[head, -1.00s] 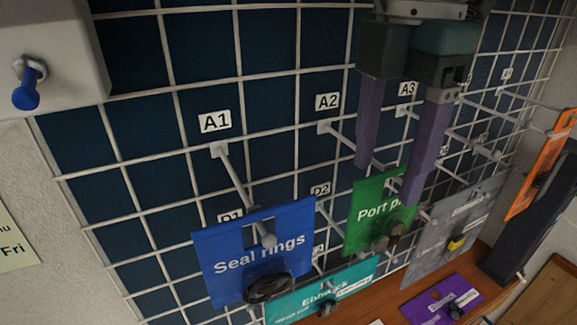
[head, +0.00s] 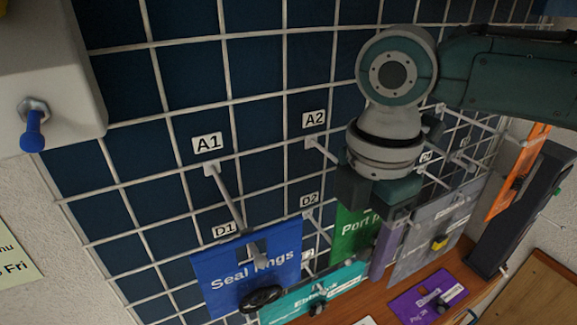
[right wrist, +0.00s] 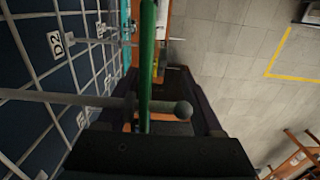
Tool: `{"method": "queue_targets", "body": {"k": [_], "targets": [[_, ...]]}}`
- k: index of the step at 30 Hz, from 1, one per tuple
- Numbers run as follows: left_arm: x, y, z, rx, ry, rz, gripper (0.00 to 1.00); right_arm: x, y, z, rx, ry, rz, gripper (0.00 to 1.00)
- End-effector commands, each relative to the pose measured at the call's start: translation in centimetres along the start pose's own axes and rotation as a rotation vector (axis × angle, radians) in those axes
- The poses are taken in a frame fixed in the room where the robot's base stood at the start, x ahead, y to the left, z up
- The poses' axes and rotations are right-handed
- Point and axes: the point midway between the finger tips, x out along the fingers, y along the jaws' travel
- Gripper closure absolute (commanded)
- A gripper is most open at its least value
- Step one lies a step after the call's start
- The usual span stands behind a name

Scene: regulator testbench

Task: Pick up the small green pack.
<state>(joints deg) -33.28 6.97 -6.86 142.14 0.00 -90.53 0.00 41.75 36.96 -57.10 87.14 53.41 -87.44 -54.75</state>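The small green pack (head: 350,232), labelled "Port p…", hangs on a peg of the wire grid, partly hidden by my right gripper. It shows edge-on in the right wrist view (right wrist: 147,50). My right gripper (head: 368,258) reaches down at the pack, with one purple finger seen at its right side. The other finger is hidden in the head view. In the right wrist view the gripper (right wrist: 150,85) is open, its dark fingers on either side of the pack with gaps. A ball-ended peg (right wrist: 183,111) crosses between them. My left gripper is not in view.
A blue "Seal rings" pack (head: 235,278) hangs to the left. A teal pack (head: 335,290) is below, and a grey pack (head: 425,245) is close on the right. An orange pack (head: 510,190) hangs farther right. A purple pack (head: 415,303) lies low over the wooden surface.

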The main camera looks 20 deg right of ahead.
Motion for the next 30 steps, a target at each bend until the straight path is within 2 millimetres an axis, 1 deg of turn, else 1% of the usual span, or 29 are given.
{"method": "queue_targets", "body": {"k": [1,2,15,18,30], "targets": [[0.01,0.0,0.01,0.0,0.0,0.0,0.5,-0.02,0.01,0.01,0.0,0.0,0.0,0.38],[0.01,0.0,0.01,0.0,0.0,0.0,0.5,-0.03,0.01,0.01,0.0,0.0,0.0,0.41],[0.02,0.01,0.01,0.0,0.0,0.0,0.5,-0.06,0.02,0.03,0.001,0.0,0.0,0.91],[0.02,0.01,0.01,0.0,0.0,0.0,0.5,-0.07,0.02,0.03,0.001,0.0,0.0,1.0],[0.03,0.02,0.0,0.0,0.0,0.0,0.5,-0.09,0.03,0.02,0.001,0.0,0.001,1.0]]}}
